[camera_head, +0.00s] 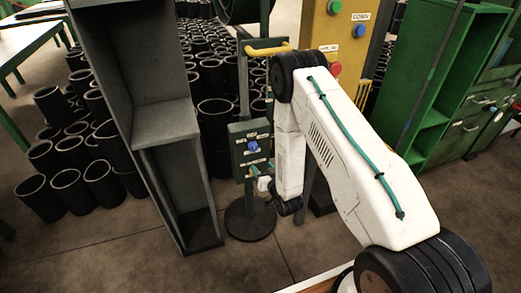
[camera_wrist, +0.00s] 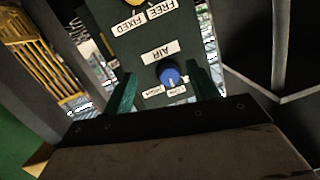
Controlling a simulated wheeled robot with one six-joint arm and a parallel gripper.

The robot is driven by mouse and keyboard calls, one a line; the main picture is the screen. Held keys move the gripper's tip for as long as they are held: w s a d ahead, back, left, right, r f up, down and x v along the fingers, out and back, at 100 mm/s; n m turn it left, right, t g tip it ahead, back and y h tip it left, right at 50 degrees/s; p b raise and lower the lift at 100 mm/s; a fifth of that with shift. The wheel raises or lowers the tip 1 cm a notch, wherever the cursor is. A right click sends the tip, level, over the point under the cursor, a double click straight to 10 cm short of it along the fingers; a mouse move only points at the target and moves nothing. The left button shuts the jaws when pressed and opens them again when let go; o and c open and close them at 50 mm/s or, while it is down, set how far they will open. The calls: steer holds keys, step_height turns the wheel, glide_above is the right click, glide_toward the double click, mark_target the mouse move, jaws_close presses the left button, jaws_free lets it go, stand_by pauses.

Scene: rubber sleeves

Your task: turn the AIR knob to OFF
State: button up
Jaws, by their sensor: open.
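The AIR knob is a round blue knob (camera_wrist: 169,75) on a dark green control panel (camera_wrist: 190,38), upside down in the wrist view. Its AIR plate (camera_wrist: 160,53) and two small plates sit around it. The small plates' words are too small to read surely, and I cannot tell the knob's setting. In the head view the blue knob (camera_head: 253,146) shows on the panel (camera_head: 236,139). My gripper (camera_wrist: 162,72) is open, its green fingers to the left and right of the knob in the wrist view. I cannot tell how far they stand off the panel.
A yellow knob (camera_wrist: 132,3) with FREE and FIXED plates shares the panel. A grey open cabinet (camera_head: 165,122) stands close left. Many black sleeves (camera_head: 60,185) stand behind it. A yellow post with buttons (camera_head: 335,45) and a green shelf (camera_head: 432,85) are to the right.

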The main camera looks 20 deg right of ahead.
mark_target(255, 149)
steer(key=shift+t, duration=0.9)
steer(key=w+r, duration=0.1)
steer(key=w, duration=0.1)
steer(key=w+r, duration=0.1)
steer(key=w, duration=0.2)
steer(key=w+r, duration=0.1)
steer(key=w, duration=0.2)
steer(key=shift+a+r, duration=0.15)
steer(key=shift+a, duration=0.05)
